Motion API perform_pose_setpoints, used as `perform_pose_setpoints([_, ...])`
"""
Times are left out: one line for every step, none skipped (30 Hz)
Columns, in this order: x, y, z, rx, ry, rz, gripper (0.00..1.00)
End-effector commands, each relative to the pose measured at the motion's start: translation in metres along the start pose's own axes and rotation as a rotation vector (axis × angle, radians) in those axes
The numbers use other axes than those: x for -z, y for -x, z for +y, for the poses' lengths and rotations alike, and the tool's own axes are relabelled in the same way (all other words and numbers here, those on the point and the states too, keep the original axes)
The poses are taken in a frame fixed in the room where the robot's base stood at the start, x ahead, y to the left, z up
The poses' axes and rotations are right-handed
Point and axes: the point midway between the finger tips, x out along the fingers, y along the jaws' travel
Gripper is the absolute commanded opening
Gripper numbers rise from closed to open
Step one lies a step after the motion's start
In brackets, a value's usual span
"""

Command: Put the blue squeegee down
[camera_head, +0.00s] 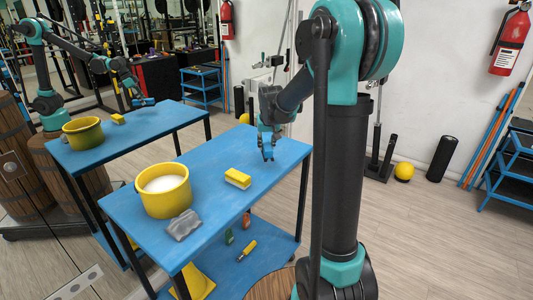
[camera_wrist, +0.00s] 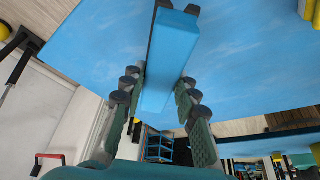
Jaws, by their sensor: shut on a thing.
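The blue squeegee (camera_wrist: 165,65) is between the fingers of my gripper (camera_wrist: 160,85) in the wrist view. Its blue body runs lengthwise between the pads, with a dark strip along one side. Beyond it lies the blue tabletop (camera_wrist: 250,60). In the head view my gripper (camera_head: 267,138) is over the far right part of the blue table (camera_head: 215,205). The squeegee (camera_head: 267,152) is small there and partly hidden by the fingers. Whether it touches the table cannot be told.
A yellow bucket (camera_head: 164,191) with white contents, a yellow sponge (camera_head: 238,178) and a grey cloth (camera_head: 183,225) are on the table. A lower shelf (camera_head: 240,268) holds small items. A mirror at left repeats the scene. The tabletop's far right is clear around my gripper.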

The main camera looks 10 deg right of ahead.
Motion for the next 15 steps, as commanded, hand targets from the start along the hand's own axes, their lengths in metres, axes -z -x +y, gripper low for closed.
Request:
perform_pose_setpoints([-0.001,-0.003,0.000,0.000,0.000,0.000,0.06])
perform_pose_setpoints([-0.002,-0.005,0.000,0.000,0.000,0.000,0.06])
perform_pose_setpoints([-0.004,-0.010,0.000,0.000,0.000,0.000,0.06])
perform_pose_setpoints([-0.005,-0.013,0.000,0.000,0.000,0.000,0.06])
perform_pose_setpoints([-0.007,-0.018,0.000,0.000,0.000,0.000,0.06])
perform_pose_setpoints([-0.009,-0.023,0.000,0.000,0.000,0.000,0.06])
perform_pose_setpoints([-0.010,-0.026,0.000,0.000,0.000,0.000,0.06])
perform_pose_setpoints([-0.012,-0.030,0.000,0.000,0.000,0.000,0.06])
perform_pose_setpoints([-0.013,-0.033,0.000,0.000,0.000,0.000,0.06])
perform_pose_setpoints([-0.014,-0.035,0.000,0.000,0.000,0.000,0.06])
perform_pose_setpoints([-0.015,-0.036,0.000,0.000,0.000,0.000,0.06])
perform_pose_setpoints([-0.015,-0.037,0.000,0.000,0.000,0.000,0.06])
perform_pose_setpoints([-0.016,-0.037,0.000,0.000,0.000,0.000,0.06])
perform_pose_setpoints([-0.016,-0.037,0.000,0.000,0.000,0.000,0.06])
perform_pose_setpoints([-0.015,-0.037,0.000,0.000,0.000,0.000,0.06])
